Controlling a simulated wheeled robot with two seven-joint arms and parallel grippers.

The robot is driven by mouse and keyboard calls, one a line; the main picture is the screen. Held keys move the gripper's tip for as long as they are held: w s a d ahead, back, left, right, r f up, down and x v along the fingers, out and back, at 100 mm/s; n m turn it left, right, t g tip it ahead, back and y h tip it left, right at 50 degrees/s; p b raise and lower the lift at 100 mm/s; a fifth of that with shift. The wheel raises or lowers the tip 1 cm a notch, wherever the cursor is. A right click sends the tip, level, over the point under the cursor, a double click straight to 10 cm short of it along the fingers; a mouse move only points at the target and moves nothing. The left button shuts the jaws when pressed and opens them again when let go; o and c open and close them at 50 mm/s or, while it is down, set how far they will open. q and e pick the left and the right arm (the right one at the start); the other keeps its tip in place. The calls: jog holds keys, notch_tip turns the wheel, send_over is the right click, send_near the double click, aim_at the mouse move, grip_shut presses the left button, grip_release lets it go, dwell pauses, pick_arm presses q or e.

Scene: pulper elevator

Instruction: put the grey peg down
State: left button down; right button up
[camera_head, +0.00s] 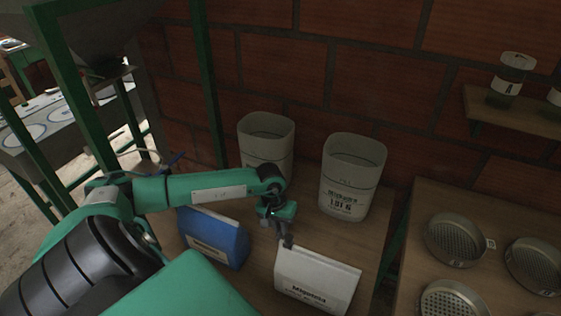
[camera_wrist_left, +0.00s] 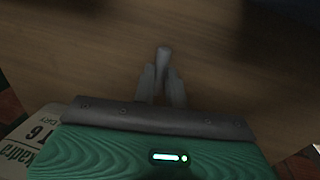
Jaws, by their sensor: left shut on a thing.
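My left gripper (camera_head: 284,232) is shut on the small grey peg (camera_head: 288,242) and points down, just behind the top edge of the white box in the head view. In the left wrist view, the peg (camera_wrist_left: 163,60) sticks out beyond the two grey fingers of the gripper (camera_wrist_left: 163,84). Brown wooden table top shows beyond it. I cannot tell whether the peg touches the wood. My right gripper is not in view.
A blue bag-shaped box (camera_head: 213,238) and a white one (camera_head: 318,279) stand in front. Two pale bins (camera_head: 266,140) (camera_head: 350,178) stand behind, against the brick wall. Round sieves (camera_head: 456,241) lie on the right-hand table. Bare wood (camera_head: 368,235) shows beside the labelled bin.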

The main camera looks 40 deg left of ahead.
pick_arm(q)
jog(key=shift+f, duration=0.1)
jog(key=c, duration=1.4)
grip_release()
jog(key=shift+c, duration=0.2)
